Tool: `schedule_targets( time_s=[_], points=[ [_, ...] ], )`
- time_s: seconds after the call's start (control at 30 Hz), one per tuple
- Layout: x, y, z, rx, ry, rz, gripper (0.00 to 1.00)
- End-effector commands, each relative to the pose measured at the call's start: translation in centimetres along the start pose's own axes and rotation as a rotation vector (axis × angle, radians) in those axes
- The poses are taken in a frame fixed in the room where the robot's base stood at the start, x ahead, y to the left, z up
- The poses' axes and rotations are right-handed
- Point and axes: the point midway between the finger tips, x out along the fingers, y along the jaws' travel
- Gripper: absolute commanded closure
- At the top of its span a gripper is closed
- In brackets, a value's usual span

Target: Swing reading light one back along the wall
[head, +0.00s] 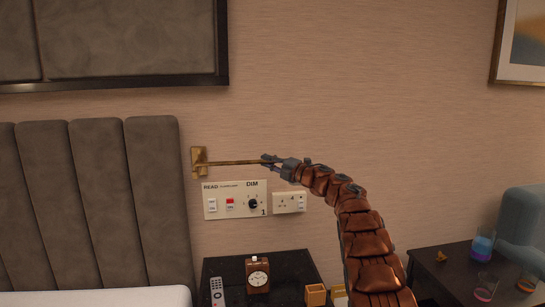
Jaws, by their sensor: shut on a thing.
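Reading light one shows in the head view as a brass wall bracket (199,161) with a thin brass arm (235,162) reaching right from it. The arm looks about level and runs close along the wall, above the switch panel (235,200) marked READ, DIM and 1. My gripper (270,161) is shut on the right end of the brass arm. The gripper's fingers hide that end, and the light's head cannot be made out.
A padded grey headboard (100,200) stands left of the bracket. A socket plate (289,202) sits below my gripper. The dark bedside table (290,265) holds a remote (217,292), a small clock (258,275) and a wooden cup (315,295). Glasses stand on a dark table at right.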

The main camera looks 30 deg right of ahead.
Motion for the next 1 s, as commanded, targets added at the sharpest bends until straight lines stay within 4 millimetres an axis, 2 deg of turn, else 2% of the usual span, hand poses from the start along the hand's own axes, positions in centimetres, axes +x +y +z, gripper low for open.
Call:
schedule_targets(
  time_s=[0.53,0.57,0.8,1.0],
  points=[
    [0.00,-0.06,0.36,0.002,-0.005,0.001,1.00],
    [0.00,-0.05,0.36,0.002,-0.005,0.001,0.83],
    [0.19,0.00,0.10,0.001,0.002,0.002,0.59],
    [0.18,0.04,0.05,0.001,0.003,0.003,0.59]
  ],
)
